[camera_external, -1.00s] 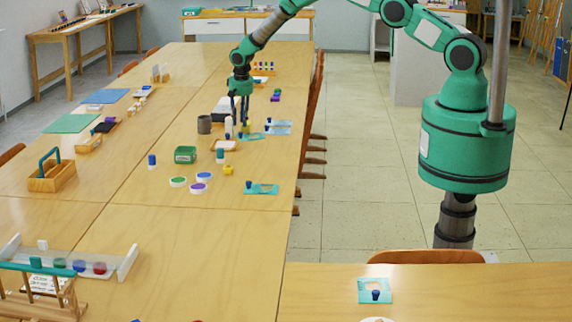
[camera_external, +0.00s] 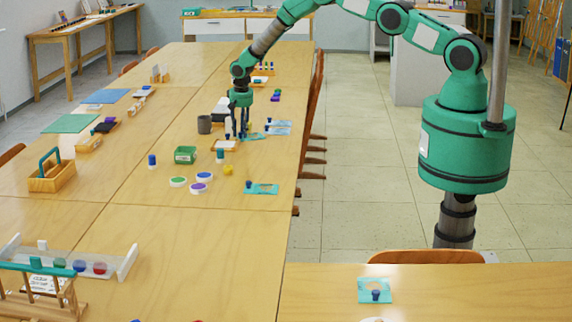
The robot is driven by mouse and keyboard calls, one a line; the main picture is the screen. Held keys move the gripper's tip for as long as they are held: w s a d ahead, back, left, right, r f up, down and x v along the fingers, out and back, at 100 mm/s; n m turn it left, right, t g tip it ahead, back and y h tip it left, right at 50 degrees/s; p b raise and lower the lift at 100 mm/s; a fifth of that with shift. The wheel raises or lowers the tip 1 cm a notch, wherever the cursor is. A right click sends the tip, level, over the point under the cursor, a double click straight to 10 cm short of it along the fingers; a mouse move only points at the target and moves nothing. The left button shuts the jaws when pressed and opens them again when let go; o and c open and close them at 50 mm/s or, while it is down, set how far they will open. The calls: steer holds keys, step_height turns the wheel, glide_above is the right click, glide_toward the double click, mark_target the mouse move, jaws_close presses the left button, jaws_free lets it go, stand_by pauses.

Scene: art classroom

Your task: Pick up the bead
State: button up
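My gripper (camera_external: 239,132) points down over the right part of the long wooden table, with its dark fingers apart and their tips close to the tabletop. I cannot make out a bead between or under the fingers at this size. A small yellow piece (camera_external: 228,170) lies on the table nearer the camera, apart from the gripper; I cannot tell whether it is a bead. A white bottle (camera_external: 228,127) stands just left of the fingers.
Nearer are a green box (camera_external: 185,155), a dark teal-topped bottle (camera_external: 220,156), several round paint lids (camera_external: 204,177) and a teal card (camera_external: 262,188). Blue cards (camera_external: 279,127) lie on the right. The table's near middle is clear.

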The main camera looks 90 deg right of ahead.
stand_by(0.4)
jaws_close()
steer(key=shift+r, duration=0.15)
steer(key=shift+r, duration=0.85)
steer(key=shift+s+r, duration=0.1)
steer(key=shift+r, duration=0.8)
steer(key=s+a, duration=0.2)
steer(key=s, duration=0.2)
steer(key=s+a+r, duration=0.1)
steer(key=s+a, duration=0.1)
steer(key=s, duration=0.3)
steer(key=s+a, duration=0.3)
steer(key=s, duration=0.2)
steer(key=shift+a+r, duration=0.1)
steer(key=shift+r, duration=0.05)
